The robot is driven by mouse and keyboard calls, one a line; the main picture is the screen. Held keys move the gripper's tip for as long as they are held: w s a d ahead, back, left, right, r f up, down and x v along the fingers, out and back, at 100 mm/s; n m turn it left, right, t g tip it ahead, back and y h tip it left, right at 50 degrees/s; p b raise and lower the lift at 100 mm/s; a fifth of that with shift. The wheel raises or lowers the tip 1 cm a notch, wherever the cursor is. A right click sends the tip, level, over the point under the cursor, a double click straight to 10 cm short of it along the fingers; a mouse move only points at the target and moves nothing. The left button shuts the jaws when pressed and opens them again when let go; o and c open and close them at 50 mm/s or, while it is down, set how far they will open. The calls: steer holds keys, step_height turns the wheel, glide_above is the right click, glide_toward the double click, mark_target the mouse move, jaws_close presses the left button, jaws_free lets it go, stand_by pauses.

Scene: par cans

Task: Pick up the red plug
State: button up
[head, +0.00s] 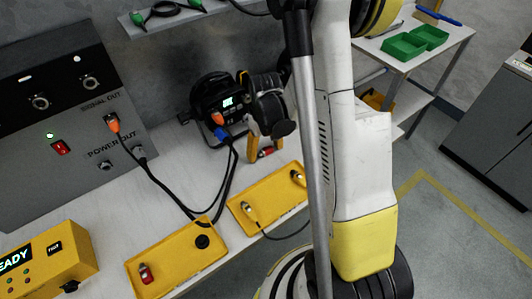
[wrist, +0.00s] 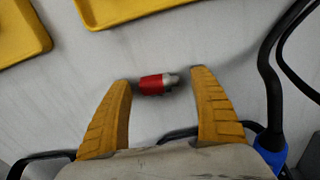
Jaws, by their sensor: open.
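A red plug (wrist: 151,85) with a metal end lies on the pale bench top. In the wrist view it sits between my two yellow fingertips, with gaps on both sides, closer to the left one. My gripper (wrist: 160,80) is open and empty, pointing down at the bench. In the head view the gripper (head: 264,146) is low beside the black lamp unit, and the red plug (head: 267,152) shows at the fingers, partly hidden. Another red plug (head: 146,274) stands in the left yellow tray (head: 190,264).
A black lamp unit (head: 213,97) with a blue-and-black cable stands just left of my gripper. A second yellow tray (head: 270,213) holds small plugs in front. Bare bench surrounds the plug.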

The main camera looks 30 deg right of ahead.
mark_target(268, 148)
steer(key=c, duration=1.3)
steer(key=shift+o, duration=0.2)
steer(key=shift+r, duration=0.1)
steer(key=r+p, duration=0.1)
steer(key=r, duration=0.1)
steer(key=d+r+p, duration=0.1)
steer(key=r, duration=0.2)
steer(key=shift+w+d+p, duration=0.1)
steer(key=shift+p, duration=0.3)
steer(key=w+d+r+p, duration=0.2)
steer(key=d+r, duration=0.4)
steer(key=d, duration=0.4)
steer(key=shift+d+p, duration=0.15)
steer(key=shift+p, duration=0.4)
steer(key=shift+f, duration=0.1)
